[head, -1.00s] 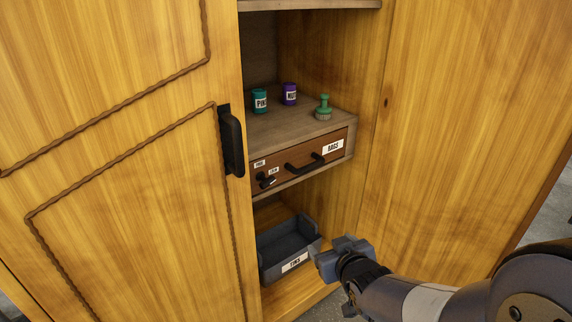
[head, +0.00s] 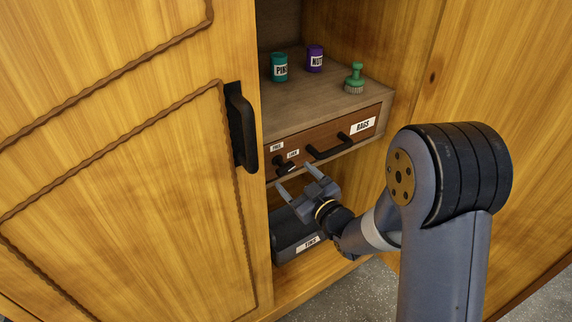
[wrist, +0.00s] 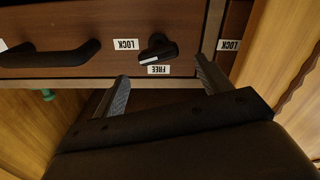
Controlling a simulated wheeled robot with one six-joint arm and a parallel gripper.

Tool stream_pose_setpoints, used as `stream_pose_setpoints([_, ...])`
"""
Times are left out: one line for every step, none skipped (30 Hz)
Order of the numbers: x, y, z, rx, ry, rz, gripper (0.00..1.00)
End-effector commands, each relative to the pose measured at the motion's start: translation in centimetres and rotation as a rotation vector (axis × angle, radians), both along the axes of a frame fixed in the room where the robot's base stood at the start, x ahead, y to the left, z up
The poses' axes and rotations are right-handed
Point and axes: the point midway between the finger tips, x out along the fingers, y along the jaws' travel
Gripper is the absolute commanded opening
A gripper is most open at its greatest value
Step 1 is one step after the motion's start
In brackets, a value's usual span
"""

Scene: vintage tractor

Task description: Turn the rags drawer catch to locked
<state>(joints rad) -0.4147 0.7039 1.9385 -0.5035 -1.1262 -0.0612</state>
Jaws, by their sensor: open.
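The rags drawer (head: 345,128) is a shut brown drawer with a black bar handle (head: 328,150) and a RAGS label. Its catch (head: 285,164) is a small black turn-knob with a white mark, left of the handle, under small FREE and LOCK labels. My gripper (head: 298,180) is open and empty, just in front of and below the catch. In the wrist view, which is upside down, the catch (wrist: 158,48) shows beyond and between the open fingertips (wrist: 161,70), apart from them. There its white mark lies toward the lower left, near the FREE label (wrist: 158,70); a LOCK label (wrist: 126,44) is left.
A teal tin (head: 279,68), a purple tin (head: 315,60) and a green brush (head: 354,80) stand on top of the drawer unit. A dark bin (head: 288,228) sits below, partly behind my gripper. The cabinet door with its black handle (head: 241,128) stands close on the left.

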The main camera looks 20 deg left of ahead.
Motion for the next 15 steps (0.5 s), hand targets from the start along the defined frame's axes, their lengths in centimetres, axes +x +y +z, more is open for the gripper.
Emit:
stream_pose_setpoints([0.6, 0.9, 0.1, 0.0, 0.0, 0.003, 0.73])
stream_pose_setpoints([1.0, 1.2, 0.0, 0.001, 0.0, 0.001, 0.73])
stream_pose_setpoints([1.4, 1.7, 0.1, 0.001, 0.0, 0.001, 0.73])
stream_pose_setpoints([1.7, 2.1, 0.1, 0.0, 0.0, 0.001, 0.73])
stream_pose_setpoints([2.0, 2.5, 0.1, 0.001, 0.0, 0.001, 0.73])
stream_pose_setpoints([2.4, 2.9, 0.0, 0.0, 0.0, 0.001, 0.73])
stream_pose_setpoints([2.6, 3.2, 0.0, 0.0, 0.0, 0.001, 0.73])
stream_pose_setpoints([2.9, 3.4, 0.0, -0.001, 0.001, 0.0, 0.73])
stream_pose_setpoints([3.1, 3.7, 0.1, 0.0, 0.0, -0.001, 0.73])
stream_pose_setpoints([3.3, 3.9, 0.0, 0.0, 0.0, -0.001, 0.73])
stream_pose_setpoints([3.4, 4.0, 0.0, -0.001, 0.0, -0.001, 0.73])
stream_pose_setpoints([3.6, 4.2, 0.0, -0.001, 0.0, -0.001, 0.73])
stream_pose_setpoints([3.7, 4.3, 0.0, -0.001, 0.001, -0.002, 0.73])
stream_pose_setpoints([3.7, 4.4, 0.0, -0.001, 0.001, -0.002, 0.73])
stream_pose_setpoints([3.8, 4.5, 0.0, -0.001, 0.001, -0.002, 0.73])
